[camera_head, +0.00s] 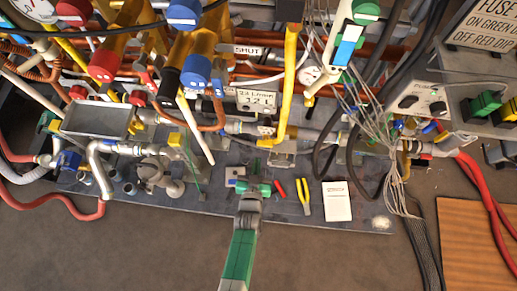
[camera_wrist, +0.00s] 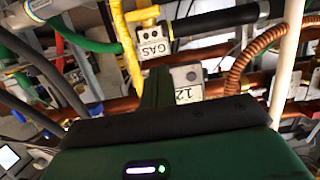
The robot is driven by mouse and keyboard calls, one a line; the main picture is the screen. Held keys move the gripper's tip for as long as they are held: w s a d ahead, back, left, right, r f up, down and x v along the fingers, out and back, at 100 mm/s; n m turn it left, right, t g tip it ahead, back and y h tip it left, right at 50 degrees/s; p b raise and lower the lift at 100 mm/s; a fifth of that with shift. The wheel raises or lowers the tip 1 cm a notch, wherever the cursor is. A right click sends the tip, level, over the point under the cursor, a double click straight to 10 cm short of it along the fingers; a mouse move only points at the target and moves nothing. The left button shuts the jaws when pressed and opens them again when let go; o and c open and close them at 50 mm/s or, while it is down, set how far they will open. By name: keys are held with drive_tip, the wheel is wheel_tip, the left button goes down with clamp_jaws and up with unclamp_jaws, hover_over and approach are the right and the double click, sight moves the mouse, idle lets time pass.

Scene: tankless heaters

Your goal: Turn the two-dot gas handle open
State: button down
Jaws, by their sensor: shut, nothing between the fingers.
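In the wrist view a white tag (camera_wrist: 154,42) reads GAS, with small dark dots that I cannot count surely. A short yellow handle (camera_wrist: 142,14) sits just above the tag, beside a yellow pipe (camera_wrist: 128,55). A yellow pipe (camera_head: 290,80) also stands upright in the head view, right of centre. I cannot tell which handle there carries two dots. My gripper (camera_head: 252,188) is green and low over the bench front in the head view. In the wrist view its narrow finger end (camera_wrist: 157,88) is shut and empty, below the GAS tag in the picture and apart from the handle.
Pipes, valves and hoses crowd the bench behind my gripper. A label plate (camera_head: 257,98) stands behind it. Yellow pliers (camera_head: 303,196), a red tool (camera_head: 280,190) and a white card (camera_head: 337,201) lie on the bench to the right. Grey cables (camera_head: 395,180) hang further right.

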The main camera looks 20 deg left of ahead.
drive_tip(key=b, duration=0.7)
hover_over(260, 145)
drive_tip(key=s, duration=0.2)
drive_tip(key=f, duration=0.3)
drive_tip(key=shift+d, duration=0.3)
wheel_tip(260, 145, down, 3)
drive_tip(key=shift+s+d+f+b, duration=0.1)
drive_tip(key=shift+b, duration=0.95)
drive_tip(key=shift+s+a, duration=0.1)
drive_tip(key=shift+a, duration=0.15)
drive_tip(key=shift+d+p, duration=0.2)
drive_tip(key=shift+p, duration=0.1)
